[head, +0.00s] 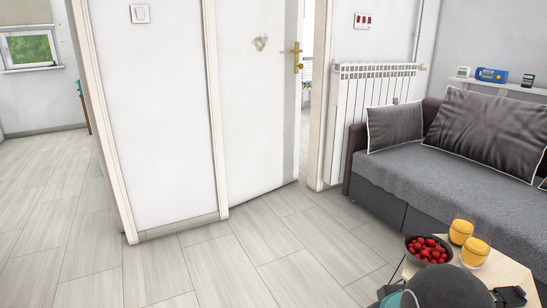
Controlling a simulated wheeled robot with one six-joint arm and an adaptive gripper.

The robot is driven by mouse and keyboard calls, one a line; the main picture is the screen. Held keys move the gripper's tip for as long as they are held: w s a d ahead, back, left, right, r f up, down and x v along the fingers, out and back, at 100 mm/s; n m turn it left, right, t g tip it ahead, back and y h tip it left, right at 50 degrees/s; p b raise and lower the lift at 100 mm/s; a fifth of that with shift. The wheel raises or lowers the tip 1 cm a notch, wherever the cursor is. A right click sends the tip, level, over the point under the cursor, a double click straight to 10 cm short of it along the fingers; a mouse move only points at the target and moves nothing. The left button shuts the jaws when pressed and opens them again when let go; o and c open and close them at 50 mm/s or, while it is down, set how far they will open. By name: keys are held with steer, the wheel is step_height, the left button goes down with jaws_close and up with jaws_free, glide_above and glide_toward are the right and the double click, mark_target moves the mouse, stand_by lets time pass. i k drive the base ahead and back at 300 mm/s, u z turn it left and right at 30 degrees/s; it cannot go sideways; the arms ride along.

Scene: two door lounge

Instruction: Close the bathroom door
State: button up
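A white door (252,100) stands ajar in the middle of the head view, in a cream frame. Its left edge meets the frame, and its right edge is swung a little away from me into the space beyond. A brass handle (297,56) is near its right edge. A narrow gap (305,100) shows between that edge and the right door post (320,100). Rounded grey and dark parts at the bottom right look like my arm. My gripper's fingers cannot be seen.
A white radiator (370,110) and grey sofa (455,165) stand right of the door. A small table (505,272) at the lower right holds a bowl of red fruit (428,249) and two orange drinks. The tiled floor (240,260) before the door is clear. A passage opens at the left.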

mark_target(260, 43)
steer(key=u, duration=0.3)
steer(key=i, duration=2)
steer(key=z, duration=0.15)
steer(key=i, duration=2.3)
steer(key=z, duration=0.4)
